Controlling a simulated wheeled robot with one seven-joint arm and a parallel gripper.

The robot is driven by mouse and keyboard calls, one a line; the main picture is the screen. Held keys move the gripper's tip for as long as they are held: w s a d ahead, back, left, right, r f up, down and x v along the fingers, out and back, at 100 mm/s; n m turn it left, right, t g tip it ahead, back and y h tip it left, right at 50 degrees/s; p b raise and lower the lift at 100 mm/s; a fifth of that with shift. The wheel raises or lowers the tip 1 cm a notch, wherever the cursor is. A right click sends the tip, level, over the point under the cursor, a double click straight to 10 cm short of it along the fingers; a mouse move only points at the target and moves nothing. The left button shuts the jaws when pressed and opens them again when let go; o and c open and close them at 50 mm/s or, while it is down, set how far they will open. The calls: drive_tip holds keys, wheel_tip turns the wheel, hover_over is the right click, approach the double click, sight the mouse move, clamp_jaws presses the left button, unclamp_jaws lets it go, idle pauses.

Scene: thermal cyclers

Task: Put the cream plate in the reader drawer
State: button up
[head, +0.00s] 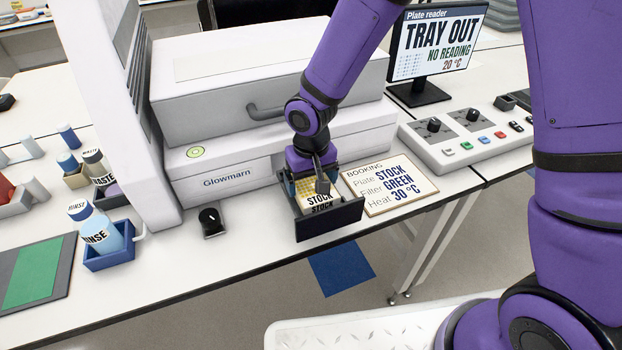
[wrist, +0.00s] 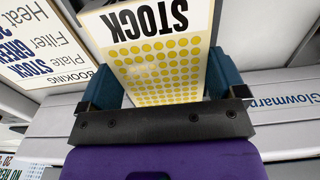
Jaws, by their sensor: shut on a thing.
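The cream plate (head: 320,196), marked STOCK, has rows of yellow wells; it also shows in the wrist view (wrist: 157,58). My gripper (head: 307,183) is shut on it, with one blue-grey finger on each side in the wrist view (wrist: 163,82). The dark reader drawer (head: 333,222) is out at the front of the white Glowmarn reader (head: 240,165). In the head view the plate is at the drawer's opening, within its outline. I cannot tell whether it rests on the drawer floor. My gripper hides part of the plate and the drawer's back.
A booking card (head: 388,185) lies right of the drawer, reading STOCK, GREEN, 30 °C. A black knob (head: 211,220) is to its left. The control box (head: 465,138) and the screen (head: 440,45), showing TRAY OUT, stand at right.

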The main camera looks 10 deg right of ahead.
sight(312, 182)
drive_tip(key=o, duration=0.7)
drive_tip(key=shift+f, duration=0.1)
wheel_tip(312, 182, up, 12)
drive_tip(key=r, duration=0.1)
drive_tip(key=s+d+r+t, duration=0.1)
drive_tip(key=d+r, duration=0.6)
drive_tip(key=s+d+r+m+t, duration=0.1)
drive_tip(key=s+d+r, duration=0.2)
drive_tip(key=s+d, duration=0.3)
drive_tip(key=s+d+r+m+t, duration=0.1)
drive_tip(key=s+d+r+t, duration=0.1)
drive_tip(key=s+d+r, duration=0.2)
drive_tip(key=s+d+r+m+t, duration=0.1)
drive_tip(key=s+d+r, duration=0.3)
drive_tip(key=s+d, duration=0.3)
drive_tip(key=shift+s+d+r, duration=0.15)
drive_tip(key=shift+s+d, duration=0.15)
